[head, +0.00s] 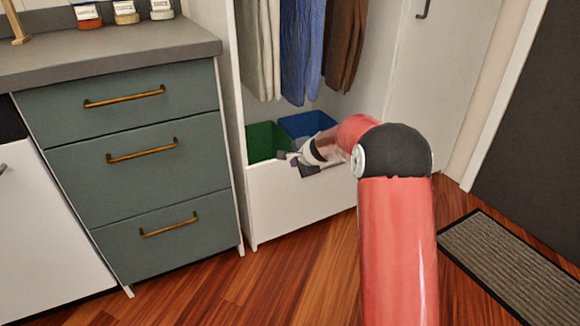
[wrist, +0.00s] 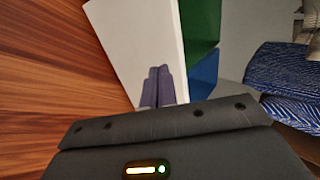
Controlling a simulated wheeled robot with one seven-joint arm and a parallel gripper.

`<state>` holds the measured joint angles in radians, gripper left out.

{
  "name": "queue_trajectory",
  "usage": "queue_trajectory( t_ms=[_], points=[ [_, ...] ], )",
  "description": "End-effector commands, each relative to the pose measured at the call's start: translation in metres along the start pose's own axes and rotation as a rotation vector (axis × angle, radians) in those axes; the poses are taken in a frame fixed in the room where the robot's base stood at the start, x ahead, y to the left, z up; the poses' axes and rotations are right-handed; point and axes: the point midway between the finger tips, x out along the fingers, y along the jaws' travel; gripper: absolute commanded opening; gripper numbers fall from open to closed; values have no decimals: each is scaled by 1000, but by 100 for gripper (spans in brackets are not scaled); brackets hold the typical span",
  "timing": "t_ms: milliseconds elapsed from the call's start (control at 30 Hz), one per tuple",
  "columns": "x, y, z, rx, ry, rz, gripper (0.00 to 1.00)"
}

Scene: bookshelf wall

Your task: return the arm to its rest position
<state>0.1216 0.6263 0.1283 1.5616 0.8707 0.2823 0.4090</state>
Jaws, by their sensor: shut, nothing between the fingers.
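My red arm with a black elbow rises at the right of the head view and reaches towards the open closet. My gripper (head: 300,160) is in front of the closet's low white front panel (head: 300,200), near its top edge. In the wrist view my gripper (wrist: 160,72) shows two dark fingers side by side, shut and empty, in front of the white panel (wrist: 125,35). In the head view the gripper's fingertips are small and hard to make out.
A green bin (head: 265,142) and a blue bin (head: 308,122) sit behind the panel, under hanging clothes (head: 300,50). A drawer cabinet (head: 140,160) stands at left. A doormat (head: 520,270) lies at right. Wood floor (head: 290,285) is clear in front.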

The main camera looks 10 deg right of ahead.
Motion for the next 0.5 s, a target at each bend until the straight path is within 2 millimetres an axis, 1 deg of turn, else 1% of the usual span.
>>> queue_trajectory(
  t_ms=[33,100,267,333,367,433,467,500],
  points=[
    [-10,0,-1,0,1,-1,0],
    [-18,0,0,0,0,0,0],
    [-32,0,1,-7,-2,1,0],
    [-45,-3,6,-39,-6,3,0],
    [-53,-5,10,-61,-10,5,0],
    [-79,-9,21,-134,-20,12,0],
    [-93,-10,27,-175,-25,17,0],
    [-113,-10,36,-234,-32,26,0]
  ],
)
